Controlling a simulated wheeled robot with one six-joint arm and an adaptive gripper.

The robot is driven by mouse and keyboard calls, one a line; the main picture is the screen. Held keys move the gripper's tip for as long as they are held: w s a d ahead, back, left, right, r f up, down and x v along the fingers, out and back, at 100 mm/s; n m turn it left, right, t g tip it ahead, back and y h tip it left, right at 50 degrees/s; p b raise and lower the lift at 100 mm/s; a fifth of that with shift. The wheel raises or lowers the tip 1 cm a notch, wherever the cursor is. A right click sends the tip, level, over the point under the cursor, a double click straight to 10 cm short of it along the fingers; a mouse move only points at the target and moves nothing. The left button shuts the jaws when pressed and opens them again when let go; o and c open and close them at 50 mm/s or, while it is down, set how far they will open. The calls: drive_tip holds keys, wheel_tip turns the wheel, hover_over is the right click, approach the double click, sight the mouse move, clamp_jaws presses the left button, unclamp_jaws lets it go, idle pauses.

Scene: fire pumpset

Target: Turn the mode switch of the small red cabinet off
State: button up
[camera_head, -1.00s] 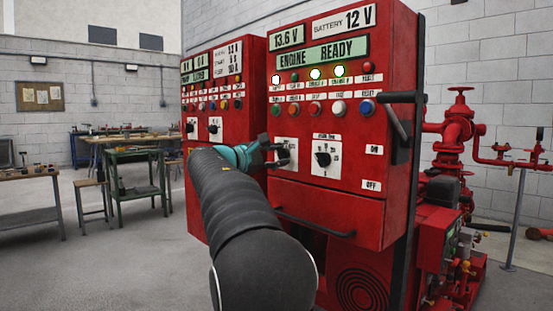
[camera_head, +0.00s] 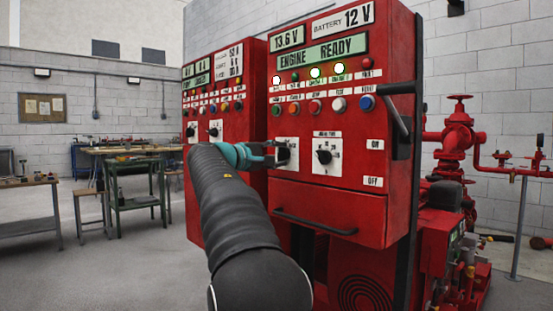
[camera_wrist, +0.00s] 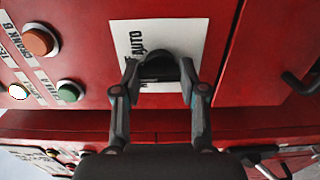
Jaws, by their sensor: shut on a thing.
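The nearer red cabinet (camera_head: 350,195) fills the middle of the head view. Its mode switch is a black knob on a white plate (camera_head: 291,147), left of a second black knob (camera_head: 323,156). My gripper (camera_head: 279,154) is at the left knob, its fingers one on each side. In the wrist view my gripper (camera_wrist: 157,84) is shut on the dark mode switch knob (camera_wrist: 166,66). The plate behind it reads AUTO; other lettering is partly covered by the fingers and knob, so the exact setting cannot be read.
A second red cabinet (camera_head: 217,150) stands behind on the left. Black handles (camera_head: 315,222) stick out from the nearer cabinet's front and right side. Red piping (camera_head: 458,140) stands at the right. Tables (camera_head: 125,170) are at the left, with open floor before them.

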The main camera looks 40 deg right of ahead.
idle(0.4)
drive_tip(key=o, duration=1.1)
drive_tip(key=shift+o, duration=0.2)
drive_tip(key=a, duration=1.2)
drive_tip(key=shift+s, duration=0.45)
